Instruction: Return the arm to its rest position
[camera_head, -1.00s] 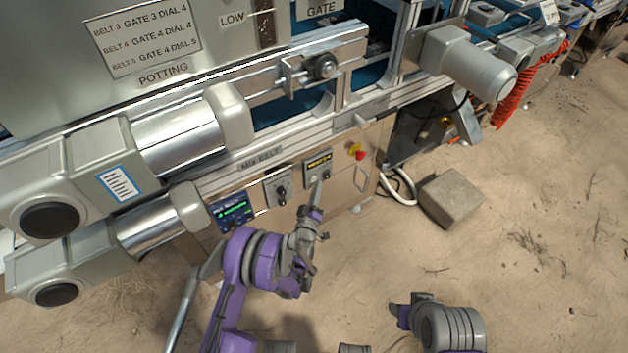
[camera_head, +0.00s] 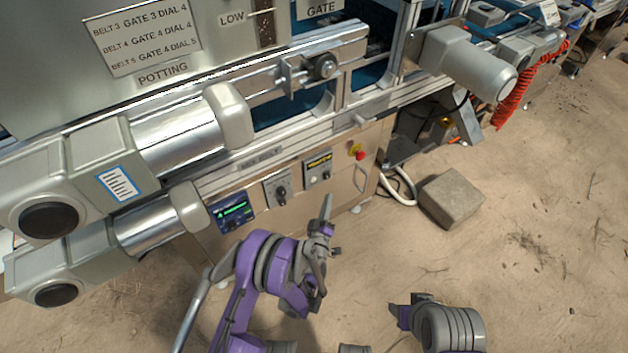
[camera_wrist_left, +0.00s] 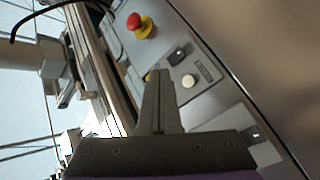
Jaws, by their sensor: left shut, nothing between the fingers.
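My left gripper (camera_head: 326,208) is shut and empty, its fingers pointing up toward the machine's front. It hangs over the sandy floor, apart from the control panel (camera_head: 335,191). In the left wrist view its closed fingers (camera_wrist_left: 158,85) stand before the panel, where a red emergency button on a yellow base (camera_wrist_left: 141,25), a black switch and a white button (camera_wrist_left: 188,81) show. In the head view the purple left arm (camera_head: 262,265) comes in from the lower left. Part of my other arm (camera_head: 440,322) shows at the bottom right; its gripper cannot be made out.
The panel carries a lit display (camera_head: 234,211) and two dial plates, one dial (camera_head: 281,195) on the left. A grey block (camera_head: 450,198) sits on the sand to the right, near a white hose (camera_head: 402,190). Two motor rollers jut out at left. The sand at lower right is clear.

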